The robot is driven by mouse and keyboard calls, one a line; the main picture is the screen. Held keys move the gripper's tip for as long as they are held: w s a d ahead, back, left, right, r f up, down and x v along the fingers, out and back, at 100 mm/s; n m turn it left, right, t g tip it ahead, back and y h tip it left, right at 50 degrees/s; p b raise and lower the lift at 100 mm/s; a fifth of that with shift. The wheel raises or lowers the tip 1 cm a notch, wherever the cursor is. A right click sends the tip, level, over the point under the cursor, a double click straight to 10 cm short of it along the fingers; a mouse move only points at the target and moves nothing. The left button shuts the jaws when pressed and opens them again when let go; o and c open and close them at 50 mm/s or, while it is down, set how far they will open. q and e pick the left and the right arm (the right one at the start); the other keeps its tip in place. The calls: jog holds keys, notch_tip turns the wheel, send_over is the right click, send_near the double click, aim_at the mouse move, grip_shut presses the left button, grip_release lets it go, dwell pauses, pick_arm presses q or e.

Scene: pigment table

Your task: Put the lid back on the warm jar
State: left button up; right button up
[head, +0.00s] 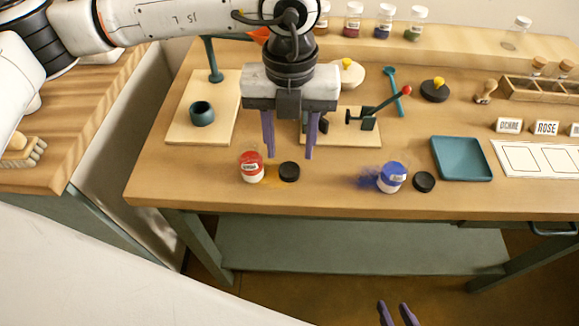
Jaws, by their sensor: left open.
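The warm jar (251,168), with red contents and a white label, stands upright near the table's front edge. A flat black lid (289,171) lies on the table just right of it. My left gripper (290,154) points down above this lid with its purple fingers apart, one to each side; nothing is between them. A blue jar (391,178) stands further right with another black lid (424,182) beside it. My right gripper (395,306) shows only its fingertips at the bottom edge, apart and empty, below the table's front.
A teal tray (461,159) lies to the right. Boards with a stand and a lever press (367,118) are behind. The front strip between the lids is mostly clear.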

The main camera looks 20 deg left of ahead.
aim_at(289, 169)
pick_arm(q)
jog(key=shift+s+f+p, duration=0.1)
jog(key=shift+f+p, duration=0.5)
jog(key=shift+f, duration=2.05)
jog(key=shift+c, duration=0.2)
jog(key=c, duration=0.7)
